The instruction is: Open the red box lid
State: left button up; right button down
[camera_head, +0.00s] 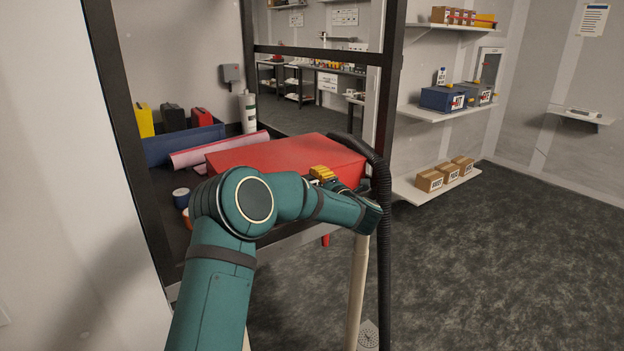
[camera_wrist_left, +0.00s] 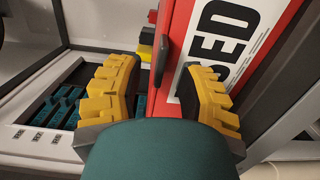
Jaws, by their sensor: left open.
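The red box (camera_head: 285,153) sits on the bench in the head view, its broad red top lying flat and looking closed. My left arm reaches across in front of it. My left gripper (camera_head: 322,173) has yellow fingers near the box's front side; the arm hides part of that side. In the left wrist view my left gripper (camera_wrist_left: 158,72) is open, its fingers apart. A dark handle-like bar (camera_wrist_left: 161,60) on the red box (camera_wrist_left: 184,22) shows between the fingers. A white label with black letters is beside it. I cannot tell whether a finger touches the box. My right gripper is not in view.
A black ribbed hose (camera_head: 383,230) hangs just right of my left gripper. Dark frame posts (camera_head: 391,85) stand around the bench. A pink roll (camera_head: 215,150) and a blue bin (camera_head: 165,148) lie left of the box. Wall shelves (camera_head: 440,113) are at right; the floor there is clear.

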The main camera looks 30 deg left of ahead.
pick_arm(q)
jog(key=shift+x, duration=1.45)
grip_shut()
